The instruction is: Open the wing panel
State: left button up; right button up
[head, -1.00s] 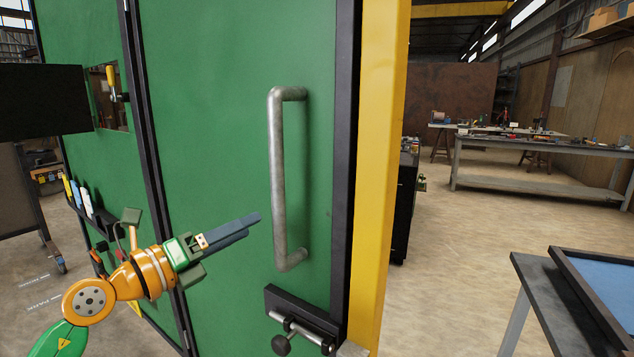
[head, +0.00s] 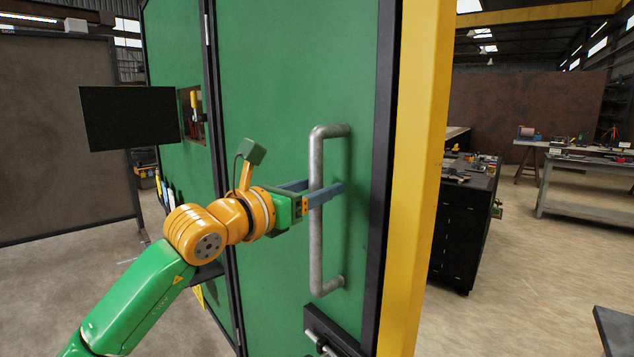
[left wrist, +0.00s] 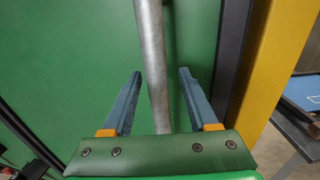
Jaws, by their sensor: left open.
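The wing panel (head: 270,110) is a tall green door in a black frame, and it stands closed as far as I can tell. Its upright grey bar handle (head: 316,240) is near the panel's right edge. My left gripper (head: 325,190) is open, with its blue fingers on either side of the handle's middle. In the left wrist view the handle (left wrist: 152,65) runs between the two fingers (left wrist: 158,98), with a gap on each side. A latch with a bar (head: 322,343) sits below the handle, partly cut off. My right gripper is out of view.
A yellow post (head: 418,180) stands right of the panel's black frame. A black cabinet (head: 462,225) and a workbench (head: 585,200) are farther right, with open floor between. A dark screen (head: 128,118) juts out at the left. A table corner (head: 615,330) shows at lower right.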

pick_arm(q)
jog(key=shift+a, duration=0.15)
grip_shut()
dwell(1.1)
